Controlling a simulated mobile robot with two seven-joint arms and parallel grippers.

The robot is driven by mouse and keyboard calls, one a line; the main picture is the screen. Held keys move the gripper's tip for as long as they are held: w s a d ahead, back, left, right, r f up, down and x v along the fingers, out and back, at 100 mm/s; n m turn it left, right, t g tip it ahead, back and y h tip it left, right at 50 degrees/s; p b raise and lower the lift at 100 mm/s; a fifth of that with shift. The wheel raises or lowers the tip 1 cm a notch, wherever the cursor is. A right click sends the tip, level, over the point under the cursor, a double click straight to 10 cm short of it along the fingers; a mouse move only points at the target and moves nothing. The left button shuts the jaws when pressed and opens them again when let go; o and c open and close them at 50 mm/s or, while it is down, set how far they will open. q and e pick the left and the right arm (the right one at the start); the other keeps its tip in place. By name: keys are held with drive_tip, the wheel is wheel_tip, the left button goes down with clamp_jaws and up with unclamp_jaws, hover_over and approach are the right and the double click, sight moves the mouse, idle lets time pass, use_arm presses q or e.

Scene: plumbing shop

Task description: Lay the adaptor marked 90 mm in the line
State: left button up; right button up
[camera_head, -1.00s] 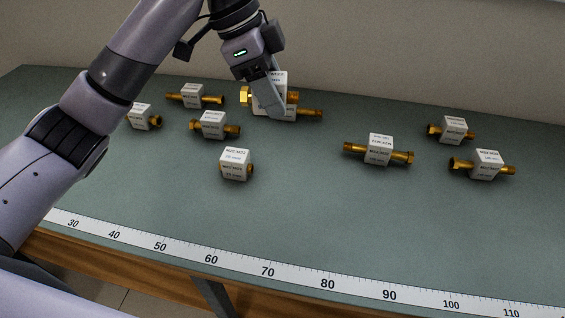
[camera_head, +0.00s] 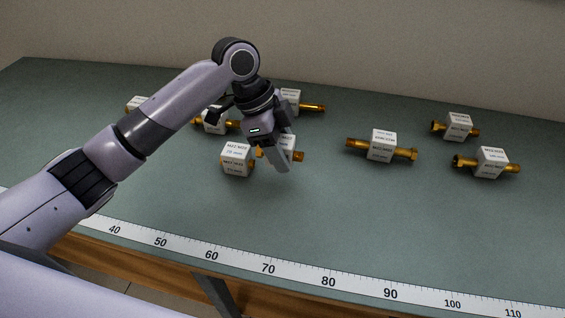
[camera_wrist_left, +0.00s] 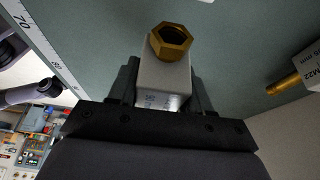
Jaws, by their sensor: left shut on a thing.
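My left gripper (camera_head: 276,158) is shut on an adaptor (camera_head: 290,146), a white block with brass ends, above the green bench top. In the left wrist view the held adaptor (camera_wrist_left: 163,78) sits between the two fingers, with a brass hex end (camera_wrist_left: 171,41) facing up in the picture; its marking is not readable. Other white, labelled adaptors with brass ends lie on the bench: one (camera_head: 237,159) just left of the gripper, one (camera_head: 382,146) to the right, and two (camera_head: 459,127) (camera_head: 491,162) farther right. Their small labels are mostly unreadable. My right gripper is not in view.
A white measuring scale (camera_head: 330,283) runs along the bench's front edge. More adaptors (camera_head: 290,100) (camera_head: 214,122) stand behind and left of my left gripper, partly hidden by the arm. The bench (camera_head: 350,220) between the gripper and the scale is clear.

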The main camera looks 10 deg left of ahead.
sight(282, 176)
use_arm(q)
drive_tip(key=shift+f, duration=2.1)
drive_tip(key=shift+f, duration=0.1)
drive_tip(key=o, duration=1.1)
drive_tip(key=v, duration=1.2)
drive_tip(key=shift+s, duration=0.15)
